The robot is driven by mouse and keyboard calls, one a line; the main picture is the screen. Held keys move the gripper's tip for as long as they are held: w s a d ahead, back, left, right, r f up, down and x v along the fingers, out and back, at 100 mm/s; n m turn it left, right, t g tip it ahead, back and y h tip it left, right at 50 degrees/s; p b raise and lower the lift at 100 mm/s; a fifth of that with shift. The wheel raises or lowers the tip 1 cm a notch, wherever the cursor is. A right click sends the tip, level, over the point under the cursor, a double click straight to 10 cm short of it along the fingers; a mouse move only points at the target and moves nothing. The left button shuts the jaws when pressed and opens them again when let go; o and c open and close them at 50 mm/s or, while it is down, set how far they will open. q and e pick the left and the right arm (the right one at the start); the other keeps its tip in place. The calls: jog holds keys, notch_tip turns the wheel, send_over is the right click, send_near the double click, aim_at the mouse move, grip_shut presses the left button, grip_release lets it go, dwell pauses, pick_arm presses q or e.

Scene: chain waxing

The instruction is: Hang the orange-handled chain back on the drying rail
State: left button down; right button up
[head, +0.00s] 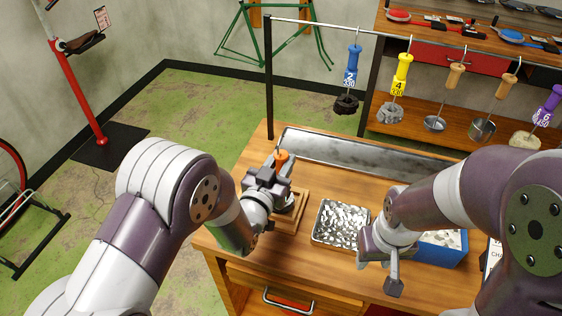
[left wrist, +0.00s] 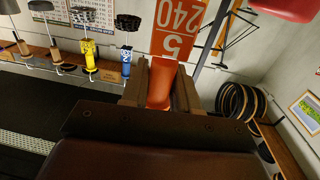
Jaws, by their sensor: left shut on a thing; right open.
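My left gripper (head: 273,172) is shut on the orange handle (head: 282,155), above the left part of the bench. In the left wrist view the orange handle (left wrist: 158,88) sits between the two fingers, with an orange tag reading 5 and 240 (left wrist: 179,28) beyond it. The chain on this handle is mostly hidden by the gripper and I cannot make it out clearly. The drying rail (head: 320,23) runs above the bench's back; its left stretch near the post is empty. My right gripper (head: 379,276) is open and empty over the bench front.
Blue (head: 354,62), yellow (head: 402,75) and purple (head: 548,105) handled tools and two wooden-handled pots hang from the rail. A wooden stand (head: 289,222) is below my left gripper. A metal tray of shiny pieces (head: 318,236), a blue bin (head: 440,256) and a long trough (head: 350,152) occupy the bench.

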aim_at(281, 153)
pick_arm(q)
notch_tip(281, 153, up, 6)
jog(key=p, duration=0.4)
jog(key=shift+r, duration=0.1)
notch_tip(281, 153, up, 2)
jog(key=shift+p, duration=0.7)
